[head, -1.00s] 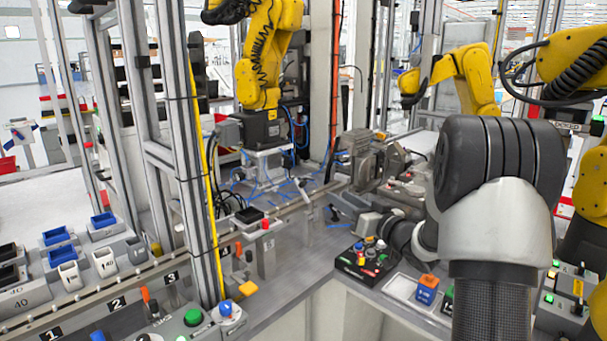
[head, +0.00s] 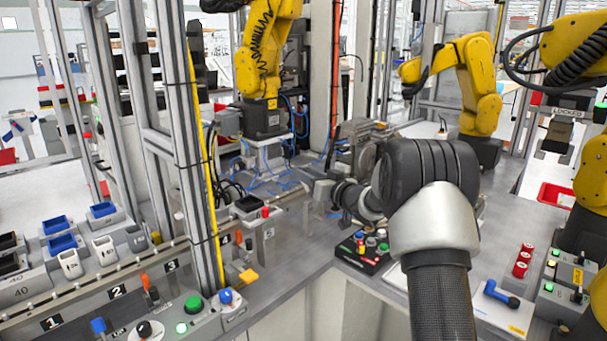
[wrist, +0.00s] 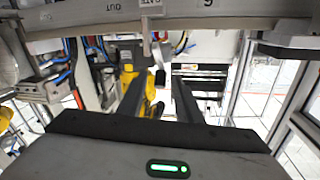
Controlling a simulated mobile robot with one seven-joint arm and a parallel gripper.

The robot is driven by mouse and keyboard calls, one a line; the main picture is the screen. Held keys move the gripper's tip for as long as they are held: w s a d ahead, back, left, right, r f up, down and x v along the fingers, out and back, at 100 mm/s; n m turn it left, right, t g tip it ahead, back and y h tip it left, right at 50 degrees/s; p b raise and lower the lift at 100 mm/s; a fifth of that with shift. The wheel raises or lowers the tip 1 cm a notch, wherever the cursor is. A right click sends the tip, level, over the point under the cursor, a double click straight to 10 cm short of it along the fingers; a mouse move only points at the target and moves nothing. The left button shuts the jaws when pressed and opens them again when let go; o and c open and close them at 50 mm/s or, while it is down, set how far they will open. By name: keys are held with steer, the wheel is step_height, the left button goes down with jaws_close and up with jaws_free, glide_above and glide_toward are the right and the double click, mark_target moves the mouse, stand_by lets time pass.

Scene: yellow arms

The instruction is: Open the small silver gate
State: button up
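In the wrist view, which looks upside down, a small silver upright piece (wrist: 147,42) hangs from a grey rail (wrist: 85,30) beside a partly visible "GATE" label (wrist: 151,4); it appears to be the gate. My gripper (wrist: 158,78) has its two dark fingers apart, with nothing seen between them. The silver piece lies beyond the fingertips, slightly left of the middle of the gap, and looks apart from them. In the head view my gripper (head: 318,193) is near the far end of the rail. There the gate is not clearly seen, and my arm covers part of that area.
A button box (head: 370,248) stands just in front of my wrist. A grey machine (head: 357,148) is close behind it. A yellow robot arm (head: 265,55) stands behind the rail. Small blue and white bins (head: 62,245) are at left. A silver frame post (head: 190,170) rises beside the rail.

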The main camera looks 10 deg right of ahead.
steer(key=shift+x, duration=0.8)
jaws_close()
steer(key=shift+d, duration=0.1)
